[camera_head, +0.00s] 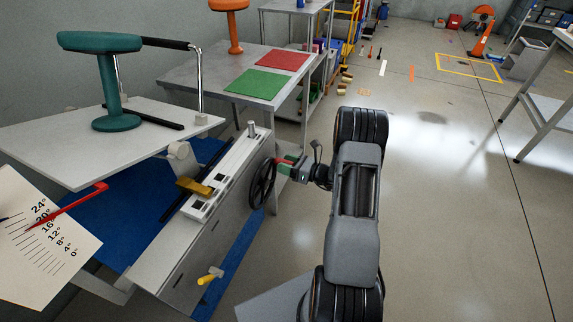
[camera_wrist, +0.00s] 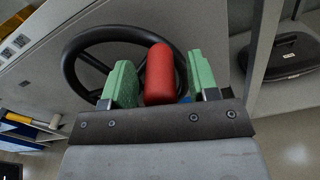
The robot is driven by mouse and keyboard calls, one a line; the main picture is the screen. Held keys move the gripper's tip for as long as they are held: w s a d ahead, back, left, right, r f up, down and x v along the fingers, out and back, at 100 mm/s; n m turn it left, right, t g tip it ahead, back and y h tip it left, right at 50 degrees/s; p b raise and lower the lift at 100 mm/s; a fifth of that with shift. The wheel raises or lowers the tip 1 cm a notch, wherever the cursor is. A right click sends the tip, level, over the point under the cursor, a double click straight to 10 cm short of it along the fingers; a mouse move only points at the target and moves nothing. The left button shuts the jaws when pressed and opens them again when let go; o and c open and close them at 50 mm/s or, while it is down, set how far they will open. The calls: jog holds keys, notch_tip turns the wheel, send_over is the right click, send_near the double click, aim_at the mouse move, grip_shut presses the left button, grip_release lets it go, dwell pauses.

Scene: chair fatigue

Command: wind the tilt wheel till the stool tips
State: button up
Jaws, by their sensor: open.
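The teal stool (camera_head: 117,121) stands on a pale platform (camera_head: 50,148) at the left, with its base on the plate. The platform looks tilted. The black tilt wheel (camera_head: 263,183) is on the side of the grey bench; it also shows in the wrist view (camera_wrist: 85,42). Its red handle (camera_wrist: 160,75) sticks out toward my gripper. My gripper (camera_head: 288,166) is open, with its green fingers (camera_wrist: 122,84) on either side of the red handle. Whether they touch it I cannot tell. A gauge card (camera_head: 40,260) has a red pointer (camera_head: 68,207) near its 16° to 20° marks.
A black rail (camera_head: 165,43) stands behind the stool. A yellow-handled part (camera_head: 210,276) juts from the bench below the wheel. A table with green (camera_head: 258,84) and red (camera_head: 271,60) mats and an orange stool (camera_head: 234,22) stands behind. The floor to the right is mostly clear.

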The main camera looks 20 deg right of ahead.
jog(key=shift+c, duration=0.3)
grip_shut()
dwell(0.3)
jog(key=shift+a, duration=0.1)
